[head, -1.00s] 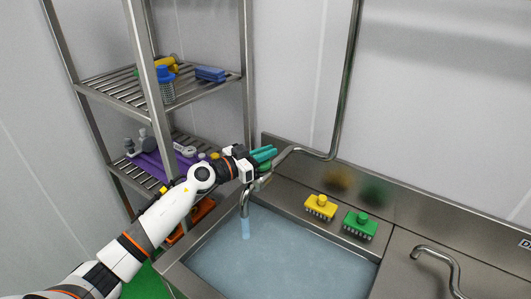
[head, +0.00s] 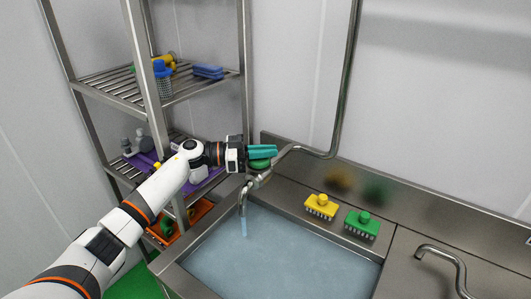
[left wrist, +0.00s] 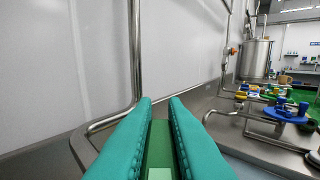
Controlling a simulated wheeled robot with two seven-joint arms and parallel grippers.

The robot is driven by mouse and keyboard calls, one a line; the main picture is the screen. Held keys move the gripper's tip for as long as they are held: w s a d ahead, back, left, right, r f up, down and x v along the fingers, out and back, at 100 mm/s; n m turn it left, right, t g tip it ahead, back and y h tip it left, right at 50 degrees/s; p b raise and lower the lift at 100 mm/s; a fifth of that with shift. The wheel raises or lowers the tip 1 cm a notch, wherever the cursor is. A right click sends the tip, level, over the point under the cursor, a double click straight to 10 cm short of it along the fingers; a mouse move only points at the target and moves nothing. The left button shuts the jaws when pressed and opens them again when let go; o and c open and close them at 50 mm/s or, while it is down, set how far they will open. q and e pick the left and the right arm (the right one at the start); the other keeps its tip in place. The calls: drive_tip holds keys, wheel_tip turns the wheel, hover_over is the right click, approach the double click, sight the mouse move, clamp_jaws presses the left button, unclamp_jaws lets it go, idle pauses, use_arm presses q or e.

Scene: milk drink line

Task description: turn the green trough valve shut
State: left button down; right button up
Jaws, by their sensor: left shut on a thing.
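The green trough valve handle (head: 259,164) sits on the steel pipe at the trough's back left corner. My left gripper (head: 262,152) reaches it from the left, its teal fingers at the handle. In the left wrist view the green handle (left wrist: 159,143) lies between the two teal fingers (left wrist: 160,112), which are shut on it. The spout (head: 244,194) below lets a thin stream of water (head: 243,228) fall into the filled trough (head: 285,255). My right gripper is not in view.
A yellow brush (head: 321,207) and a green brush (head: 362,225) stand on the trough's back ledge. A second spout (head: 440,254) is at the right. A steel rack (head: 120,90) with brushes and fittings stands at the left, close to my left arm.

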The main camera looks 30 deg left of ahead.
use_arm(q)
drive_tip(key=shift+g, duration=0.3)
drive_tip(key=c, duration=1.5)
unclamp_jaws()
drive_tip(key=shift+o, duration=0.2)
drive_tip(key=shift+r, duration=0.1)
wheel_tip(320, 180, up, 10)
drive_tip(key=shift+f+b, duration=0.1)
drive_tip(key=shift+b, duration=0.45)
